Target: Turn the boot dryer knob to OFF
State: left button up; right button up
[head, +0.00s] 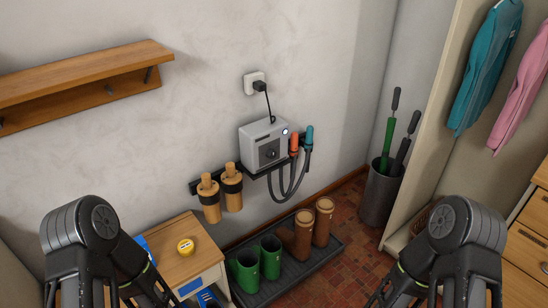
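The boot dryer (255,134) is a light grey box on the wall, on a dark rail. Its front has a dark panel with a small round knob (270,153); the knob's pointer and any markings are too small to read. A pale round spot (285,131), perhaps an indicator light, shows at the panel's upper right. Hoses with an orange nozzle (294,143) and a teal nozzle (309,136) hang at its right. My two arms enter at the lower left and lower right, well apart from the dryer. Neither gripper shows in the head view.
A wall socket with a plug (259,87) is above the dryer. Below stand green boots (270,257) and brown boots (304,235) on a dark tray (325,262). An umbrella bin (380,195) stands right.

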aim_at(271, 153)
jog(key=i+l+u, duration=0.2)
jog(key=i+l, duration=0.2)
jog(key=l, duration=0.2)
jog(key=i+l+u, duration=0.2)
jog(key=i+l, duration=0.15)
jog(key=l, duration=0.3)
jog(key=i+l+u, duration=0.1)
jog(key=l, duration=0.25)
jog(key=i+l, duration=0.2)
jog(key=l, duration=0.15)
jog(key=i+l+u, duration=0.15)
jog(key=l, duration=0.2)
jog(key=i+l+u, duration=0.1)
jog(key=l, duration=0.25)
